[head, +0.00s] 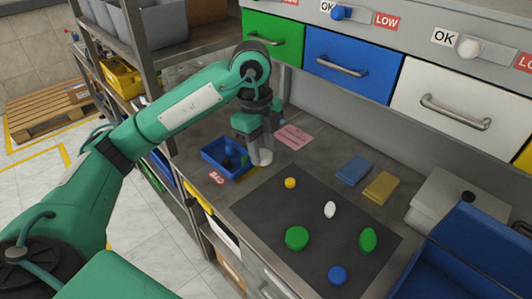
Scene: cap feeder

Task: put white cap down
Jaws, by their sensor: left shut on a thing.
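My left gripper (257,150) points down at the right edge of the small blue bin (215,165). It is shut on a white cap (265,158), which shows low between its fingers; the fingers partly hide it. I cannot tell whether this cap touches the worktop. Another white cap (330,210) lies on the dark mat (265,217). The small bin holds dark and green pieces, hard to make out. My right gripper is out of view.
The mat also bears a yellow cap (290,183), a blue cap (337,274) and two green caps (297,238). Blue and yellow pads (382,187) lie behind it. A large blue bin (470,255) stands at the right. Drawers (352,65) overhang the back.

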